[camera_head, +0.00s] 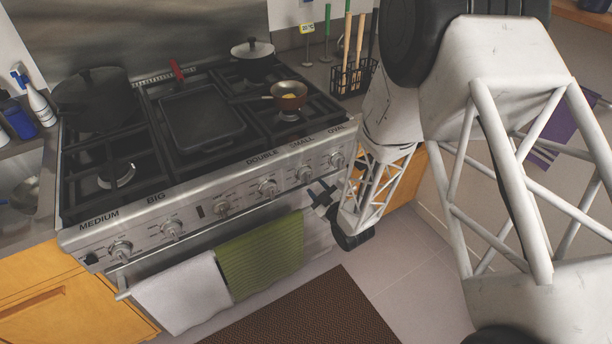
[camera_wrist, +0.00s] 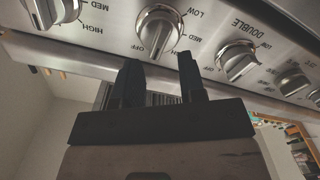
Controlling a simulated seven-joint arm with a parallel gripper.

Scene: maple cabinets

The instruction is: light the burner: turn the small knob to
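The small knob (camera_head: 304,174), under the SMALL label on the stove's front panel, is a round metal knob with a raised grip bar. In the wrist view it appears to be the middle knob (camera_wrist: 158,30), with OFF, MED and LOW marks around it. Its grip bar stands roughly upright in that view; its exact setting is unclear. My gripper (camera_wrist: 158,70) is open and empty, its two dark fingers spread just short of the knob, one toward each side and apart from it. In the head view my gripper (camera_head: 322,193) is in front of the panel's right part.
The double knob (camera_head: 268,187) and oval knob (camera_head: 337,160) flank the small knob closely. A small pan (camera_head: 288,95) sits on the right part of the cooktop. Grey (camera_head: 184,293) and green (camera_head: 258,256) towels hang on the oven rail. The floor in front is clear besides a brown mat (camera_head: 300,315).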

